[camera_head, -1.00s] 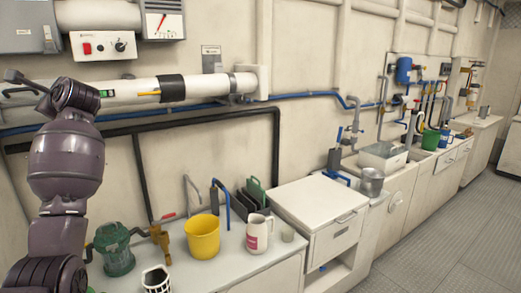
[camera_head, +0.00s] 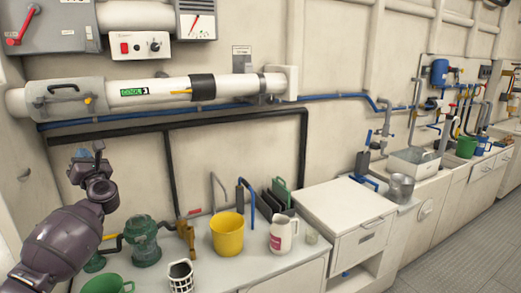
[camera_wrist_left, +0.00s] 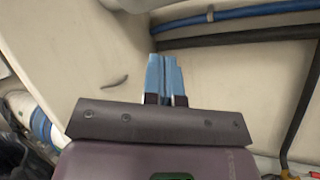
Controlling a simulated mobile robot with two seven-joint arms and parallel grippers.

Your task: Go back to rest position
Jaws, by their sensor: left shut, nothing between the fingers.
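My left arm rises from the lower left in the head view, in front of the wall beside the bench. Its left gripper (camera_head: 82,154) is small and partly hidden there, with light blue fingertips. In the left wrist view the blue fingers of the left gripper (camera_wrist_left: 165,76) lie close together, shut and empty, against a pale wall. Nothing touches the fingertips. My right gripper is not in view.
A large white pipe (camera_head: 155,91) runs along the wall above.

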